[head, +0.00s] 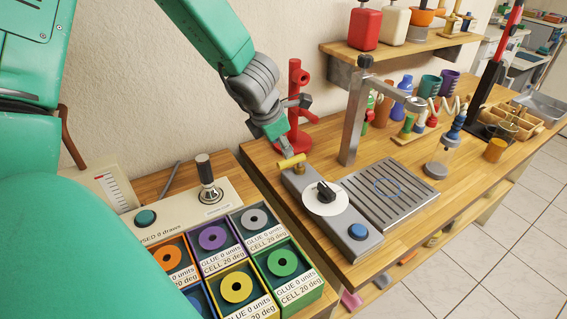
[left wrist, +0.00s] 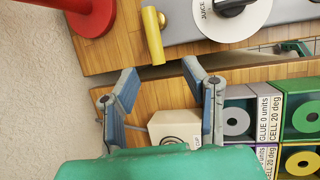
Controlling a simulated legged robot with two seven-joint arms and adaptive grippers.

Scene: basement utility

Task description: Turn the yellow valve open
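The yellow valve is a short yellow bar handle (head: 291,160) on a small post at the back left end of a grey metal unit (head: 335,235). In the left wrist view the yellow handle (left wrist: 153,35) stands beyond the fingertips, close to the gap between them. My left gripper (head: 296,124) is just above and behind the handle in the head view. In the left wrist view its two fingers (left wrist: 163,78) are spread apart with nothing between them. I see no contact with the handle. My right gripper is not in view.
A red stand (head: 299,75) rises close behind the gripper. The unit also has a white dial with a black knob (head: 325,193), a blue button (head: 358,231) and a slatted drain tray (head: 395,195). A lever box (head: 190,205) and coloured ring bins (head: 281,262) stand left and front.

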